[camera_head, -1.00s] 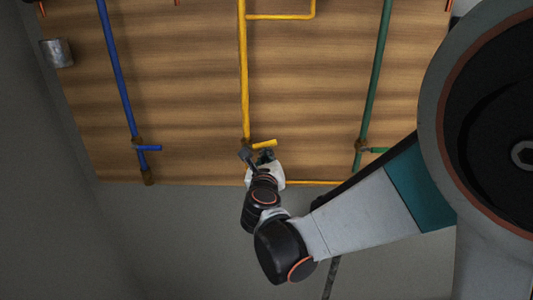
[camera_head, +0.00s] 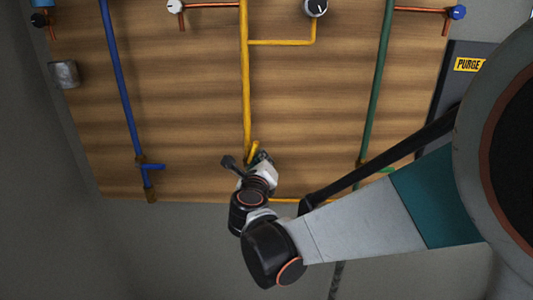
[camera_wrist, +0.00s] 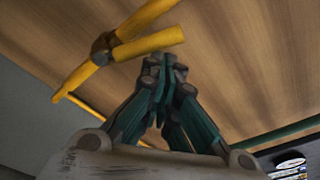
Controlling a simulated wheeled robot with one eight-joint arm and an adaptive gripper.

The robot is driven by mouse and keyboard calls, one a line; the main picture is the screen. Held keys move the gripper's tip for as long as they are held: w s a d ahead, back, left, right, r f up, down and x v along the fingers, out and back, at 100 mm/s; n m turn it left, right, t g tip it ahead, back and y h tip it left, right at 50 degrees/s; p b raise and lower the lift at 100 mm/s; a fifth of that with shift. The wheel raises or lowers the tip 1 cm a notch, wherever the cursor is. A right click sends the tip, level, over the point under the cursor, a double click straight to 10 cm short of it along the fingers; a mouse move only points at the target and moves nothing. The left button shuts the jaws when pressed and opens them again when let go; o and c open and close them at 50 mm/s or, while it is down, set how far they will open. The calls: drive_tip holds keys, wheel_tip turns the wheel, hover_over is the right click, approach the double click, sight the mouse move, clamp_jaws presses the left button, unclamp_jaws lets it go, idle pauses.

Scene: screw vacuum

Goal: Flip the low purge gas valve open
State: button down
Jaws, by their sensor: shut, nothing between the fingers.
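The yellow gas pipe (camera_head: 245,90) runs down the wooden panel to a valve with a short yellow handle (camera_head: 253,150). The handle points upward, at a small angle to the pipe. In the wrist view, the handle (camera_wrist: 150,41) branches from the dark brass valve body (camera_wrist: 103,48) and makes a narrow angle with the pipe. My gripper (camera_head: 262,157) is beside the handle, on its lower right. In the wrist view, my gripper (camera_wrist: 163,66) is shut with empty fingers, its tips just below the handle. I cannot tell whether they touch it. My gripper partly hides the valve body in the head view.
A blue pipe with a blue handle (camera_head: 153,166) is on the left, its handle crosswise. A green pipe (camera_head: 377,90) is on the right, its valve partly behind my arm. Gauges or knobs (camera_head: 315,8) line the top. A "PURGE" sign (camera_head: 469,65) is at right.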

drive_tip(key=shift+a+r, duration=0.6)
drive_tip(key=shift+a, duration=0.3)
idle(0.3)
